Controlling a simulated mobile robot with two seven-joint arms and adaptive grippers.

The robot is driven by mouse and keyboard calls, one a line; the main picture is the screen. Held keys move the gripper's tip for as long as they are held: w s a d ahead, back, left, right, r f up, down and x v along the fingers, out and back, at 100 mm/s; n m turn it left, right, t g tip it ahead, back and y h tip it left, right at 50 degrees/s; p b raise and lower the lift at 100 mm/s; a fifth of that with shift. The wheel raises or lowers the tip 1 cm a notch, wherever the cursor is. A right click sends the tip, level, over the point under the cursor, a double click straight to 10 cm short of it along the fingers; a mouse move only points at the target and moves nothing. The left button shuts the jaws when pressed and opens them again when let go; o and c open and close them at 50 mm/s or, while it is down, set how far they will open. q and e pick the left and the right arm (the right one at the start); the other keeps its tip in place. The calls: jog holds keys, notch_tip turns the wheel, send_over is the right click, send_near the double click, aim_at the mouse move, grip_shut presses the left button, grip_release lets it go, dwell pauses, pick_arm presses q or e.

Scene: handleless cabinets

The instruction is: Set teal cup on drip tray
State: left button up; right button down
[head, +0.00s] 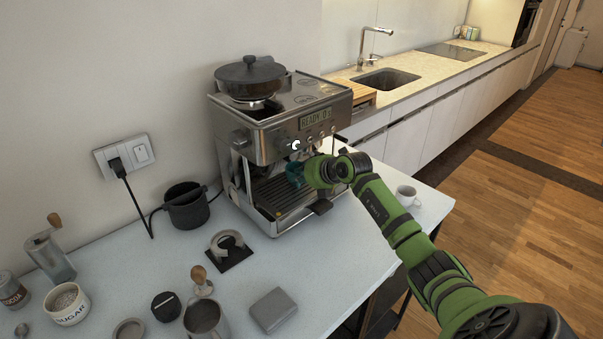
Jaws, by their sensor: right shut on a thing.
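The teal cup (295,175) is at the front of the espresso machine (279,146), above the dark slatted drip tray (286,197). My right gripper (308,172) is shut on the cup from the right side, and its wrist hides part of the cup. I cannot tell whether the cup's base touches the tray. My left gripper is not in view.
A white cup (406,195) stands on the counter right of the machine. A black knock box (186,206) and a tamping stand (229,247) stand left of it. A sugar bowl (67,303), a grey box (273,310) and a metal pitcher (205,319) occupy the counter's front.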

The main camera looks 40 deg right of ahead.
jog(key=shift+f, duration=0.2)
jog(key=c, duration=1.2)
grip_release()
jog(key=shift+o, duration=0.2)
jog(key=v, duration=1.2)
